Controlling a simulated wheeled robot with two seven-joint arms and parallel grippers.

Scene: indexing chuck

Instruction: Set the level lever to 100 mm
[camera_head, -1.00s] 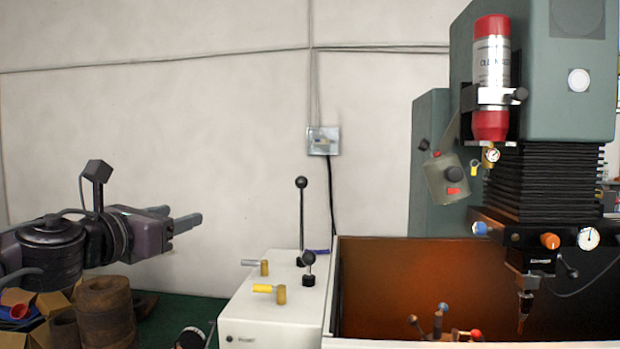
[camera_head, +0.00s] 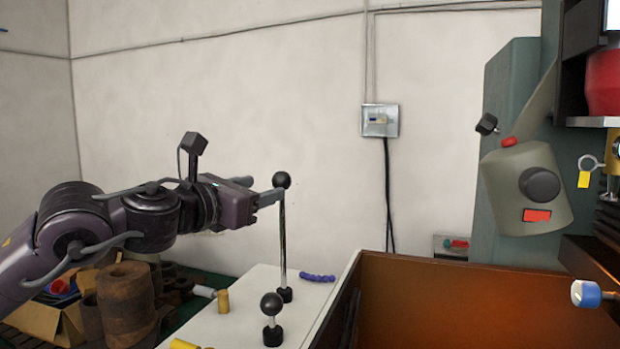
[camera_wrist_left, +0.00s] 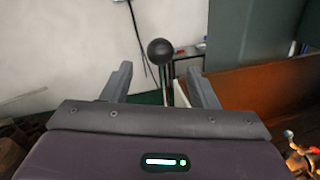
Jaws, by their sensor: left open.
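A tall thin lever with a black ball knob (camera_head: 281,180) stands upright on the white cabinet top (camera_head: 238,312). A shorter lever with a black ball (camera_head: 271,304) stands in front of it. I cannot read any mm scale, so which one is the level lever is not shown. My left gripper (camera_head: 272,192) is open, with its fingers pointing right at the tall lever's upper end. In the left wrist view the ball (camera_wrist_left: 160,51) shows between and just beyond the two fingertips (camera_wrist_left: 160,84). Contact cannot be told. My right gripper is not in view.
The orange-brown tank (camera_head: 450,300) and a hanging control box (camera_head: 525,188) are to the right. Rusty cylinders (camera_head: 126,300) stand below my left arm.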

